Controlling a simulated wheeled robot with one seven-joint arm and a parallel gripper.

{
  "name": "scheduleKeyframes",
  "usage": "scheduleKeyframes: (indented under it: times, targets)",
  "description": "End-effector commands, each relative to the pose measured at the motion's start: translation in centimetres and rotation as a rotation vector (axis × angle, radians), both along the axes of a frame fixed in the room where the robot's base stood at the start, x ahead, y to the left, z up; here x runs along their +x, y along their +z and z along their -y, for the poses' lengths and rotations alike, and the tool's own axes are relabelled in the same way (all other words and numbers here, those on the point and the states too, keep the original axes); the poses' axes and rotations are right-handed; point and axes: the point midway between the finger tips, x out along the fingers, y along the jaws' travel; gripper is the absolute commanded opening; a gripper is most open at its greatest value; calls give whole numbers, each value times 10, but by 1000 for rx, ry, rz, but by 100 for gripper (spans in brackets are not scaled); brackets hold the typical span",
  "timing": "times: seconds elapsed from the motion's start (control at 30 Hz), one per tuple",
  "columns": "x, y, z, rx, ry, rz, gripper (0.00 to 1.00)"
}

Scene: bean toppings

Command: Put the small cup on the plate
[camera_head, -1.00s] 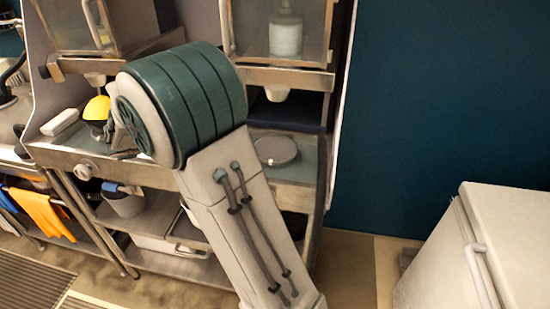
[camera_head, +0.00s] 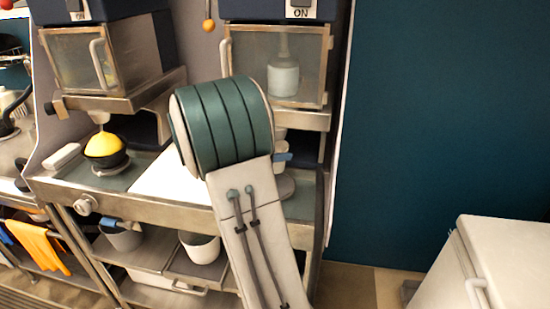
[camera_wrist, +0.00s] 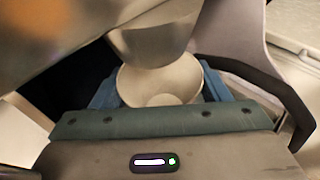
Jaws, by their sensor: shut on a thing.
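My gripper (camera_wrist: 160,97) is shut on a small white cup (camera_wrist: 160,82), held between its blue fingers with the open mouth visible in the wrist view. A pale rounded spout (camera_wrist: 150,44) is just above the cup's far rim in that view; I cannot tell whether they touch. In the head view my arm hides most of the gripper and cup, and only a blue fingertip (camera_head: 283,157) shows right of the arm, below the right dispenser. The grey round plate (camera_head: 287,188) lies on the counter below it, partly hidden by my arm.
A black bowl with a yellow dome (camera_head: 105,150) stands under the left dispenser (camera_head: 105,65). The right dispenser (camera_head: 280,65) hangs over the gripper. A white block (camera_head: 62,157) lies at the counter's left. Pale buckets (camera_head: 200,247) stand on the lower shelf. A white cabinet (camera_head: 500,260) is at lower right.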

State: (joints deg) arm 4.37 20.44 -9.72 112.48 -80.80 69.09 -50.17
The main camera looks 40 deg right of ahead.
Motion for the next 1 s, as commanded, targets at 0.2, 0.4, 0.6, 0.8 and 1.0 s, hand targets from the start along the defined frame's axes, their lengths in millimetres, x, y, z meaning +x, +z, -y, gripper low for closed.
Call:
scheduleKeyframes:
  times: [0.2,0.4,0.6,0.8,1.0]
  targets:
    - [-1,-29,6,0,0,-5,48]
    - [-1,-35,5,0,-1,0,48]
    - [-1,-37,5,0,-1,0,48]
    - [-1,-39,5,0,-1,0,91]
    - [-1,-39,5,0,-1,0,91]
